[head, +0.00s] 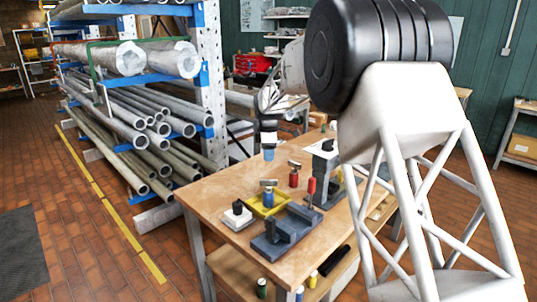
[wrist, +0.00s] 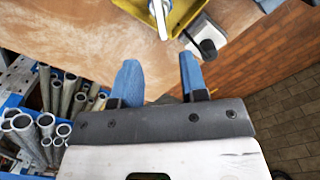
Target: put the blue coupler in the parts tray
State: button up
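The blue coupler (head: 269,198) is a short blue cylinder with a metal crosspiece on top. It stands upright and appears to be inside the yellow parts tray (head: 254,209) on the bench. In the wrist view, the tray (wrist: 183,18) is cut off at the top edge, with a metal bar (wrist: 158,16) in it; no blue of the coupler shows there. My gripper (head: 268,155) is above the bench's far left edge, behind and above the tray, apart from the coupler. In the wrist view, its blue fingers (wrist: 160,78) are spread with nothing between them.
A similar red part (head: 294,177) stands behind the tray, with a red-handled tool (head: 311,188) nearby. A white block with a black knob (head: 237,215) is left of the tray; a grey fixture (head: 286,236) is in front. A pipe rack (head: 150,110) stands left.

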jog(key=s+d+r+m, duration=0.3)
jog(key=s+d+r, duration=0.1)
jog(key=s, duration=0.6)
jog(key=s+d+r+m+t, duration=0.1)
jog(key=s+d+r+m, duration=0.25)
jog(key=s, duration=0.55)
jog(key=s+d+r+m, duration=0.3)
jog(key=s+d+r, duration=0.1)
jog(key=s, duration=0.6)
jog(key=s+d+f+m, duration=0.2)
jog(key=s+m, duration=0.1)
jog(key=s, duration=0.7)
jog(key=s+d+f+m+t, duration=0.1)
jog(key=s+f+m, duration=0.1)
jog(key=s, duration=0.8)
jog(key=s+d+f+m, duration=0.2)
jog(key=s+f+m, duration=0.1)
jog(key=s, duration=0.8)
jog(key=shift+d+m+t, duration=0.3)
jog(key=shift+m, duration=0.15)
